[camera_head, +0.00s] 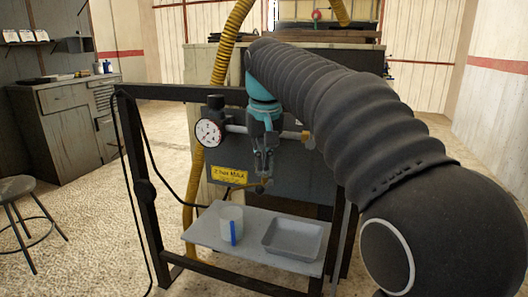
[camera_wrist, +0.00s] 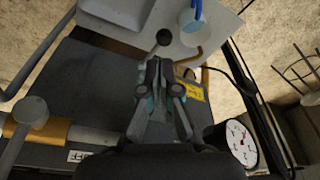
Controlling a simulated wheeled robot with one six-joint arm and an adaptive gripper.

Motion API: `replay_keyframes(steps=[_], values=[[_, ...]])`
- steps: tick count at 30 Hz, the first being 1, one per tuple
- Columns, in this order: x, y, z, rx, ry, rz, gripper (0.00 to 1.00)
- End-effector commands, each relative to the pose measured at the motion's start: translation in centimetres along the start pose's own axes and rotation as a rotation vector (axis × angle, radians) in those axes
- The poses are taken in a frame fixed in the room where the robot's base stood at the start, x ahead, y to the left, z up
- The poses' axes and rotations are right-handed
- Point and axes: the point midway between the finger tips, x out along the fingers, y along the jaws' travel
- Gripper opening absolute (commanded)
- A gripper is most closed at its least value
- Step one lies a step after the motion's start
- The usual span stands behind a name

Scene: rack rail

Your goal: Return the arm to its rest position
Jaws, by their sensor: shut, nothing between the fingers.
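My gripper (camera_head: 264,178) hangs at the end of my dark ribbed arm, fingers pointing down, in front of the grey panel of the rack (camera_head: 135,190). In the wrist view my gripper (camera_wrist: 158,65) has its fingers together, with nothing between them. A dark round knob (camera_wrist: 163,37) shows just beyond the fingertips there; I cannot tell whether they touch it. The arm reaches in from the right and hides part of the rack's right side.
A pressure gauge (camera_head: 208,133) and pipe sit close left of my gripper. A yellow label (camera_head: 229,175) is on the panel. Below, a shelf (camera_head: 200,236) holds a white mug (camera_head: 231,222) and a grey tray (camera_head: 292,238). A stool (camera_head: 20,187) stands left; floor between is open.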

Motion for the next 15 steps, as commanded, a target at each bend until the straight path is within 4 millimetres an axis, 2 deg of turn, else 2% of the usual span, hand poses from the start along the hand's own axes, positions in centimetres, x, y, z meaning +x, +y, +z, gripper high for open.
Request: replay_keyframes(steps=[5, 8, 15], values=[[-0.7, 2.8, 4.0, 0.026, 0.042, 0.001, 0.00], [-0.5, 4.5, 7.1, 0.042, 0.070, 0.003, 0.00], [1.1, 7.7, 15.0, 0.081, 0.140, 0.013, 0.00]])
